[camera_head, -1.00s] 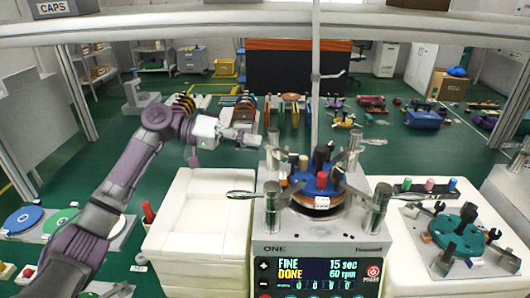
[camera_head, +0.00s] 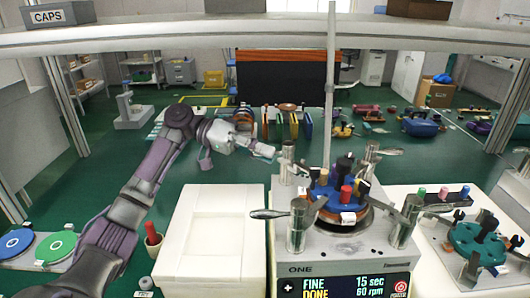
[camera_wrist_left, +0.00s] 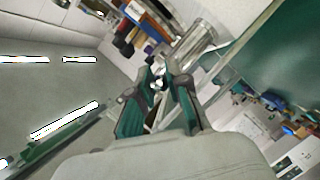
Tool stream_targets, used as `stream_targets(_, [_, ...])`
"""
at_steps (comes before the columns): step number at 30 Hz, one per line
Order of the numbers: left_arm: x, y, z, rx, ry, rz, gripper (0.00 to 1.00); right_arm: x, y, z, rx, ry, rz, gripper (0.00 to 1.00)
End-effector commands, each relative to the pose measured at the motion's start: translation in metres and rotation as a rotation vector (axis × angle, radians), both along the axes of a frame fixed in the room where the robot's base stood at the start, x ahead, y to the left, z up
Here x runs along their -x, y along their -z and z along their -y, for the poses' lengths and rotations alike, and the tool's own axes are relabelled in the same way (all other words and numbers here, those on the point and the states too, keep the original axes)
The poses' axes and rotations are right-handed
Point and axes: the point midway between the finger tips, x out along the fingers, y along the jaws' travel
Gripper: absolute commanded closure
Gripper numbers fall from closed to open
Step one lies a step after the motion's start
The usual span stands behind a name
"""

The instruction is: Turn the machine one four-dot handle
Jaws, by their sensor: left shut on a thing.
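Machine one (camera_head: 320,269) stands right of centre in the head view, with metal clamp posts around a blue plate (camera_head: 324,196). My left gripper (camera_head: 268,151) is at the back left post (camera_head: 287,160), shut on the handle that points left from it. The fingers cover most of that handle. In the left wrist view, my left gripper (camera_wrist_left: 160,83) closes on a small metal part, with a shiny cylindrical post (camera_wrist_left: 196,42) just beyond. The front left handle (camera_head: 270,213) points left and is free. Handle dot marks are not readable. My right gripper is not in view.
A white block (camera_head: 212,240) stands left of the machine, beside a red-handled tool in a cup (camera_head: 152,238). A tray with a green disc plate (camera_head: 478,238) sits at the right. A vertical pole (camera_head: 330,90) rises behind the machine. Overhead runs a shelf (camera_head: 200,32).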

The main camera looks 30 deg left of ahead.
Motion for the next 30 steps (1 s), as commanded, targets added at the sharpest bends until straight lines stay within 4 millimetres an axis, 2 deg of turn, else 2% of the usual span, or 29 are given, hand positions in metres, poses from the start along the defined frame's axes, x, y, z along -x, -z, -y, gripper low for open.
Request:
stream_targets(2, [0.000,-0.001,0.000,0.000,-0.001,0.001,1.00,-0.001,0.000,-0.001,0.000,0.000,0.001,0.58])
stream_targets(3, [0.000,-0.001,0.000,0.000,-0.001,0.001,0.82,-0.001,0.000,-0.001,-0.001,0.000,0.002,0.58])
stream_targets(8, [0.000,-0.001,0.000,0.000,0.000,0.001,0.58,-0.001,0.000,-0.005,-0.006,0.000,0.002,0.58])
stream_targets(14, [0.000,0.000,0.000,0.000,0.000,0.001,0.58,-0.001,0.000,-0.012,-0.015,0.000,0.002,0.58])
stream_targets(20, [0.001,-0.002,-0.008,-0.001,-0.002,0.000,0.58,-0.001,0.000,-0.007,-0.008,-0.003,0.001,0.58])
stream_targets(23, [0.004,-0.005,-0.023,-0.001,-0.004,0.001,0.58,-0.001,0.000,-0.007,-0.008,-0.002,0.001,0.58])
stream_targets(30, [0.013,-0.017,-0.072,0.001,-0.004,0.002,0.58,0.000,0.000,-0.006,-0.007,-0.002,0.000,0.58])
